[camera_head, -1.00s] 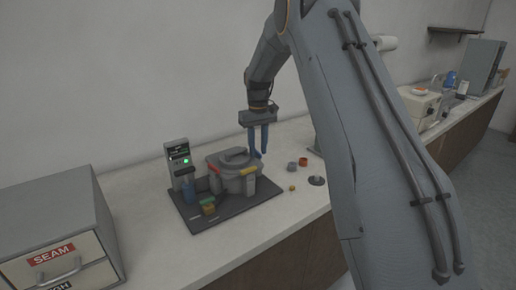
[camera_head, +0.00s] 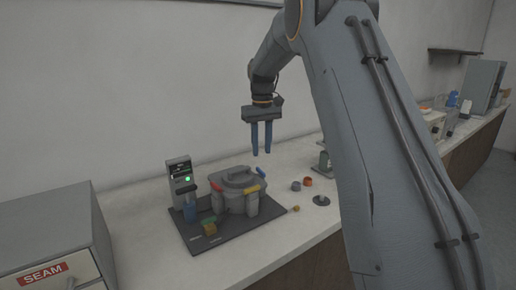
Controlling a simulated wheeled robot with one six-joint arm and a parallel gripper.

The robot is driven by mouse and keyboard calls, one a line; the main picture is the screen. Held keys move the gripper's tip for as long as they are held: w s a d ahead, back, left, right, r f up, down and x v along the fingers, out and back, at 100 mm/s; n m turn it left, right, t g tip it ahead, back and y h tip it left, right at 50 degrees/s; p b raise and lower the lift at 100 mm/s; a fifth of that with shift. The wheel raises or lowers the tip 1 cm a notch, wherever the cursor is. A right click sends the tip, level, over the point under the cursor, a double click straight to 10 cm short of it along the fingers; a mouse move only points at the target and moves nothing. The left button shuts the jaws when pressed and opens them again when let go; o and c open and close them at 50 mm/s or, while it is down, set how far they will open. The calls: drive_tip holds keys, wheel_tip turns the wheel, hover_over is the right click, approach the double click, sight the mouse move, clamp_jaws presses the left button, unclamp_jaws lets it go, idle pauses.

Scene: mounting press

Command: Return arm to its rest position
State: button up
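My gripper (camera_head: 261,151) hangs from my arm in the upper middle of the head view, with its two blue fingers pointing down. A gap shows between the fingers, and nothing is held there. The grey mounting press (camera_head: 238,190) stands on a dark base plate (camera_head: 212,240) on the bench, below and slightly left of my gripper. My gripper is apart from the press, with pale wall and bench showing behind the fingers. My large grey arm link fills the right-centre and hides part of the bench.
A control box with a green light (camera_head: 180,180) stands at the plate's back left. A grey drawer cabinet (camera_head: 45,235) is at the lower left. Small cups (camera_head: 308,181) and a dark disc (camera_head: 321,200) lie right of the press. More equipment (camera_head: 482,85) stands at the far right.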

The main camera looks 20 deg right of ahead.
drive_tip(key=s+a+f, duration=0.2)
drive_tip(key=s+f, duration=0.1)
drive_tip(key=s, duration=0.9)
drive_tip(key=s+a+f+m, duration=0.1)
drive_tip(key=s+f, duration=0.3)
drive_tip(key=s, duration=0.8)
drive_tip(key=s+a+f+m+t, duration=0.1)
drive_tip(key=s+f, duration=0.3)
drive_tip(key=s, duration=0.8)
drive_tip(key=shift+s+a, duration=0.2)
drive_tip(key=shift+a, duration=0.7)
drive_tip(key=shift+f, duration=0.1)
